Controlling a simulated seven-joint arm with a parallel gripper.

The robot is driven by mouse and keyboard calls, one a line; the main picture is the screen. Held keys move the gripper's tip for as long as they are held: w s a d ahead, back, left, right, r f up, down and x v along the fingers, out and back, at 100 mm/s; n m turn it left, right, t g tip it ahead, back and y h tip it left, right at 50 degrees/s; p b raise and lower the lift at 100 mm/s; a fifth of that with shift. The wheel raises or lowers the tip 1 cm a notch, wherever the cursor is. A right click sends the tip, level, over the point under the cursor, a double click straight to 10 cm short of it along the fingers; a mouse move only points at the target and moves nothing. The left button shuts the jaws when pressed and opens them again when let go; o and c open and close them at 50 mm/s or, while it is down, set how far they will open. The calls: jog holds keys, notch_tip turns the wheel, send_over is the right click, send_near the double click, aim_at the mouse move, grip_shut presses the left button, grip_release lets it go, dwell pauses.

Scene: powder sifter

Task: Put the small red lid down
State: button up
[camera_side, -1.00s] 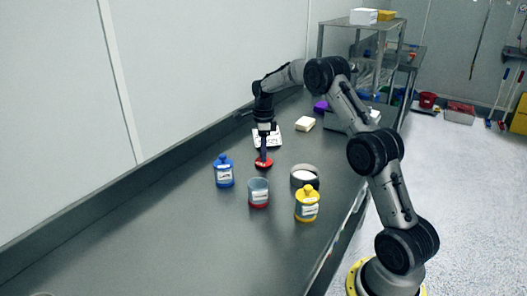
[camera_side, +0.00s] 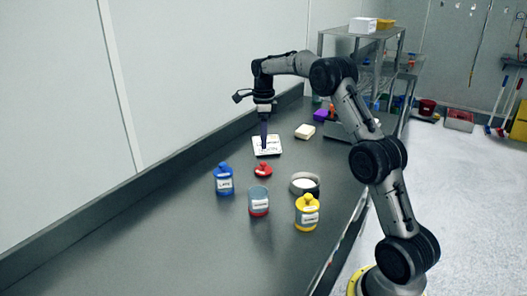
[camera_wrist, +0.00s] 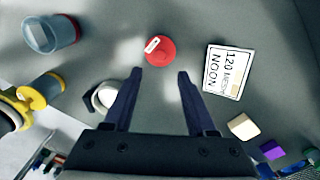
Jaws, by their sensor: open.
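The small red lid (camera_side: 263,170) lies on the grey bench, behind an open clear jar with red at its base (camera_side: 259,203). In the wrist view the lid (camera_wrist: 160,50) is just beyond my fingertips, with nothing touching it. My gripper (camera_side: 264,147) is raised above the bench, pointing down. In the wrist view my gripper (camera_wrist: 158,75) has its two fingers apart and nothing between them.
A blue lidded jar (camera_side: 224,180) stands left of the lid. A yellow lidded jar (camera_side: 307,214) and a round sieve-like dish (camera_side: 304,184) stand to the right. A white printed card (camera_side: 268,146) lies behind the lid, near a cream block (camera_side: 305,131). The front left bench is clear.

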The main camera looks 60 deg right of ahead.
jog(key=s+a+r+n+t, duration=0.3)
jog(key=s+a+r+n, duration=1.05)
jog(key=a, duration=0.35)
jog(key=s+a+f+n+t, duration=0.1)
jog(key=s+a+f+n, duration=0.2)
jog(key=s+n, duration=0.4)
jog(key=s+a+f+n+t, duration=0.1)
jog(key=s+a+f+n, duration=0.2)
jog(key=s+a+n, duration=0.3)
jog(key=s+n, duration=0.2)
jog(key=s, duration=0.3)
jog(key=shift+f+t, duration=0.25)
jog(key=shift+t, duration=0.05)
